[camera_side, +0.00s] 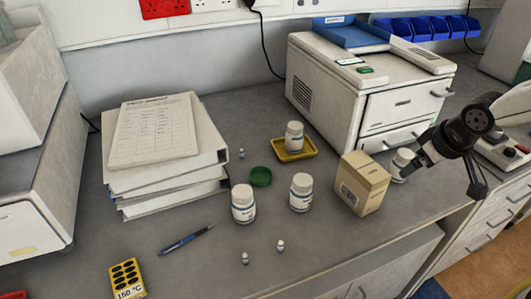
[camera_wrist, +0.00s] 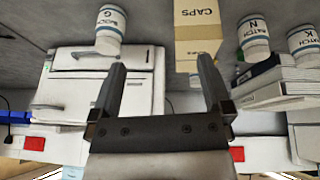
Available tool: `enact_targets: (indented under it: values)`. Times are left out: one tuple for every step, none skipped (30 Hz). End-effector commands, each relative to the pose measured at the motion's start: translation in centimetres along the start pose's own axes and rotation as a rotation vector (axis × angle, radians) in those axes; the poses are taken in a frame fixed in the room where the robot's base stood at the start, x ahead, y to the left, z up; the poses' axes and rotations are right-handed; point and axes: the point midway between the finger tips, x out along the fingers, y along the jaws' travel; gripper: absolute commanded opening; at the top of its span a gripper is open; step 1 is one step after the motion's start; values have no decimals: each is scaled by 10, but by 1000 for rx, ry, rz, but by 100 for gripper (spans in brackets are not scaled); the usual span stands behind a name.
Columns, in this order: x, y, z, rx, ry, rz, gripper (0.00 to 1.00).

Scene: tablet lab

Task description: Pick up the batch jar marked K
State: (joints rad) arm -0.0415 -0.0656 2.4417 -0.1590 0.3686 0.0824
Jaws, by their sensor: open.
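The batch jar marked K (camera_wrist: 303,45) is a white jar with a blue-banded label at the upper right of the wrist view, upside down there. Jar N (camera_wrist: 253,35) is beside it and jar G (camera_wrist: 110,25) is at the upper left. The side view's labels are too small to read; by position the front-left jar (camera_side: 243,203) seems to be K and the jar to its right (camera_side: 301,192) N. My gripper (camera_wrist: 161,62) is open with nothing between its fingers. In the side view my gripper (camera_side: 440,182) is at the right, near a partly hidden jar (camera_side: 402,170), far from K.
The CAPS box (camera_side: 363,184) stands between my gripper and the front jars. Another jar (camera_side: 294,137) is on a yellow tray (camera_side: 308,151).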

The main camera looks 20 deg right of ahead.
Motion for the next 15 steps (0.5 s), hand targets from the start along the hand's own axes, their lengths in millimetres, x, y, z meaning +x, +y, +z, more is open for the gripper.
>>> enact_targets:
  values:
    - [3,-2,-8,-18,24,2,100]
    - [5,-3,-14,-30,44,4,100]
    - [7,-4,-21,-45,68,5,100]
    - [9,-6,-27,-59,89,4,100]
    - [11,-8,-34,-75,113,3,100]
    - [14,-12,-44,-97,146,0,100]
    - [16,-16,-52,-116,175,-5,100]
    - [18,-20,-61,-135,205,-10,100]
    - [22,-27,-73,-165,248,-23,100]
    - [23,-32,-82,-189,281,-34,100]
    - [26,-39,-90,-211,312,-48,100]
    - [28,-48,-101,-241,355,-68,100]
    - [30,-55,-108,-264,385,-86,100]
    - [32,-63,-115,-287,415,-106,100]
    - [34,-74,-124,-317,453,-135,100]
